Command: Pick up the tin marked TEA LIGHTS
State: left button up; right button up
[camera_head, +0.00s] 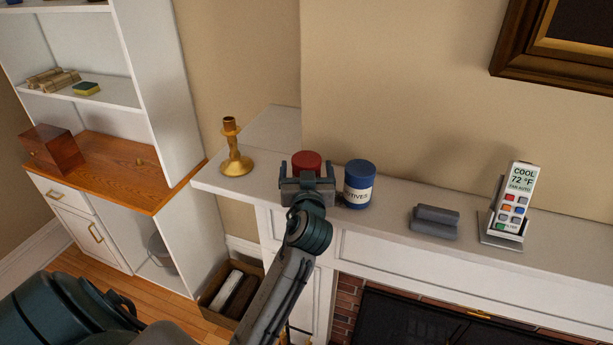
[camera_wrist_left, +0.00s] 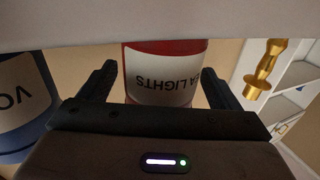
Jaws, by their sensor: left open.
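The red tin (camera_head: 306,161) stands on the white mantel, partly hidden behind my left gripper (camera_head: 307,177). There my left gripper (camera_wrist_left: 159,78) is open, with one finger on each side of the tin and gaps visible at both sides. The fingers do not appear to touch it. My right gripper is not in view.
A blue tin (camera_head: 359,183), its label partly reading "TIVES", stands close to the right of the red one. A brass candlestick (camera_head: 235,150) stands to the left. A grey object (camera_head: 434,222) and a remote in a stand (camera_head: 510,205) are farther right. The wall is close behind.

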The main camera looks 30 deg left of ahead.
pick_arm(q)
jog(key=shift+x, duration=0.85)
jog(key=shift+s+d, duration=0.1)
jog(key=shift+s, duration=0.05)
jog(key=shift+c, duration=1.2)
jog(key=c, duration=1)
jog(key=shift+r, duration=0.1)
